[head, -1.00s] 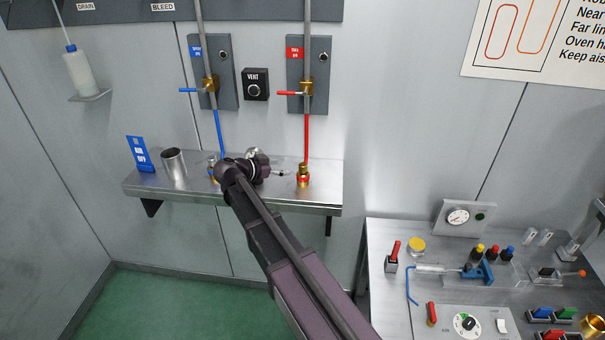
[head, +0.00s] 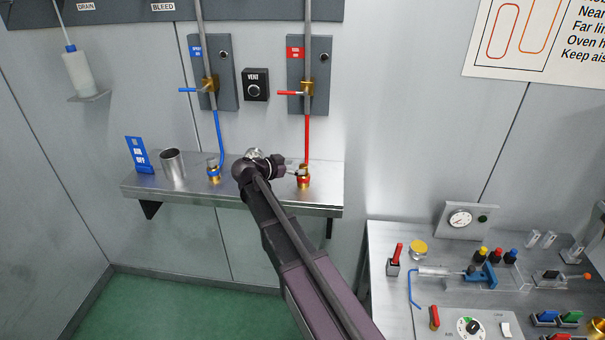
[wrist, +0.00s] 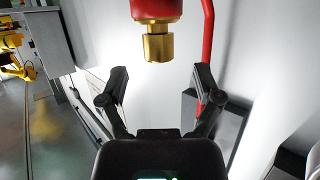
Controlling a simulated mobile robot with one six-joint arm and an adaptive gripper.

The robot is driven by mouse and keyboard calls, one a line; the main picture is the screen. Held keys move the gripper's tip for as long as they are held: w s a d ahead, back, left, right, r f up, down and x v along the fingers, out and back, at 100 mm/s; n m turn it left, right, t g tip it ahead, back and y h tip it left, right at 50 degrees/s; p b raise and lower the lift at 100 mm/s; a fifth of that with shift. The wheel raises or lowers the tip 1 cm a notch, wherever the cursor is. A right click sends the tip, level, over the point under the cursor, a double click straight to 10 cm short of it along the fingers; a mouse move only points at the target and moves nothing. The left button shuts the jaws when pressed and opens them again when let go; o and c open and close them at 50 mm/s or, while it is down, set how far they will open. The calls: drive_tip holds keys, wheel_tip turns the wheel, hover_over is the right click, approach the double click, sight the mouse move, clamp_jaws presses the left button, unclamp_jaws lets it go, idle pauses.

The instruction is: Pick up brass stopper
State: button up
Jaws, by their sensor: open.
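A brass piece with a red collar (head: 303,180) stands on the steel shelf at the lower end of the red line. It looks like the stopper, but I cannot be sure. In the wrist view its brass end (wrist: 158,46) shows below a red body, with the red tube beside it. My gripper (head: 291,170) is just left of it in the head view. In the wrist view my gripper (wrist: 161,80) is open and empty, its fingers spread to either side below the brass end. I see no contact. A similar brass piece with a blue collar (head: 214,174) stands further left.
The shelf (head: 240,190) also holds a metal cup (head: 173,165) and a blue sign (head: 140,155). The red valve (head: 306,88) and blue valve (head: 209,86) are on the wall above. A bench with several tools (head: 385,240) stands at the right.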

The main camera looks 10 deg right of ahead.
sight(300, 167)
drive_tip(key=shift+b+x, duration=0.6)
drive_tip(key=shift+x, duration=1.45)
drive_tip(key=shift+s, duration=0.15)
clamp_jaws()
